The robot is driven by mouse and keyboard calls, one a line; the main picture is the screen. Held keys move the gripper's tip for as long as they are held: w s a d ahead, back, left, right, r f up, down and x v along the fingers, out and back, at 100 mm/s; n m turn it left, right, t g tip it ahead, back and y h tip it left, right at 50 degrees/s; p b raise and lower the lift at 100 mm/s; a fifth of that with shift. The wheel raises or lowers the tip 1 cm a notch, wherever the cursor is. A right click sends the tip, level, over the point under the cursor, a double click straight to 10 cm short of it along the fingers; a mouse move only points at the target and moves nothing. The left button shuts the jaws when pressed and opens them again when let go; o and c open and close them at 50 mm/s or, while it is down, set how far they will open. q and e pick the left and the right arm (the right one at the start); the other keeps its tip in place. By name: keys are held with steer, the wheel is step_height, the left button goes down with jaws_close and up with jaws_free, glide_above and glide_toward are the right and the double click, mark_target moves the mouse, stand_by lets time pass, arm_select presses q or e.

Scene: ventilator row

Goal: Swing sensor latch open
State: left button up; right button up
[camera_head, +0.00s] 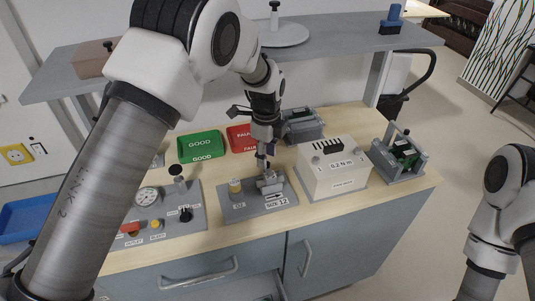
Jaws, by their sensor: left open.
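My left gripper (266,160) is open and points down over a small grey clamp-like fitting (271,184). The fitting stands on a grey plate (232,210) with an arrow label and a "SIZE 12" label. I cannot tell whether the fingertips touch the fitting, or which part is the sensor latch; the gripper partly covers this spot. A brass-coloured cylinder (235,186) stands on the left of the same plate. My right arm shows at the right edge, but its gripper is out of view.
A cream box (333,182) with a torque label stands right of the plate. A gauge panel (190,215) with knobs lies to the left. Behind are a green GOOD tray (201,144) and a red FAIL tray (240,137). A grey fixture (399,155) stands far right. A raised shelf (345,44) spans the back.

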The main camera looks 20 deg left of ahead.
mark_target(268, 167)
arm_select(q)
steer(key=f, duration=0.2)
steer(key=shift+w+f, duration=0.3)
steer(key=shift+w, duration=0.1)
steer(key=shift+w+f, duration=0.15)
steer(key=shift+f, duration=0.1)
steer(key=shift+s+r, duration=0.15)
steer(key=shift+s, duration=0.05)
steer(key=shift+c, duration=0.4)
steer(key=shift+s, duration=0.1)
steer(key=c, duration=0.6)
jaws_close()
arm_select(e)
steer(key=shift+w+r, duration=0.2)
steer(key=shift+w, duration=0.05)
